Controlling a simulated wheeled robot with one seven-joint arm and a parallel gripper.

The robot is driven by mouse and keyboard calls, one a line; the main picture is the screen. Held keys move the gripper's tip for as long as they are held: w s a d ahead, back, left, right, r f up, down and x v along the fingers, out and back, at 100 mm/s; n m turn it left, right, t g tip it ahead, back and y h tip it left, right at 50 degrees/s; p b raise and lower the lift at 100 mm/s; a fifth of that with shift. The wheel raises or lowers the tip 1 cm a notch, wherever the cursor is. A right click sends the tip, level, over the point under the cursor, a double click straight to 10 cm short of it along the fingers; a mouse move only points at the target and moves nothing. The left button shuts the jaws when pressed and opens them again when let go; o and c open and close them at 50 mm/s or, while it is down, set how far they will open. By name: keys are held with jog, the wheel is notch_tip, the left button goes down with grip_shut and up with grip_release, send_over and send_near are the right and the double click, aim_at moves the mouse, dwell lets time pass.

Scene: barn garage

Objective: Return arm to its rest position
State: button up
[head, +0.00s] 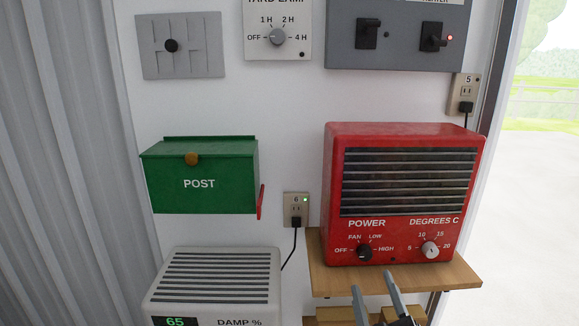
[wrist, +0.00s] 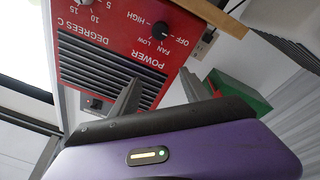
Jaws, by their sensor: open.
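My gripper (head: 376,293) shows at the bottom of the head view, in front of and below the red heater's front. Its two fingers are apart with nothing between them. In the wrist view my gripper (wrist: 157,95) points toward the red heater (wrist: 105,45), which appears turned around. In the head view the red heater (head: 400,135) stands on a wooden shelf (head: 440,275). Its power knob (head: 364,252) and degrees knob (head: 430,249) sit low on its front. Most of my arm is out of the head view.
A green post box (head: 200,198) hangs on the left wall. A white dehumidifier (head: 215,290) reading 65 stands below it. An outlet (head: 296,208) with a plugged cord is between them and the heater. A grey switch panel (head: 395,50) is above. The doorway is open at the right.

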jog(key=s+d+f+m+g, duration=0.1)
jog(key=s+f+m+g, duration=0.1)
jog(key=s, duration=1.9)
jog(key=s+d+f+m+g, duration=0.1)
jog(key=s+f+m+g, duration=0.2)
jog(key=s, duration=1.8)
notch_tip(320, 180, down, 4)
jog(key=shift+d+r+m, duration=0.15)
jog(key=shift+d+m, duration=0.15)
jog(key=shift+m, duration=0.9)
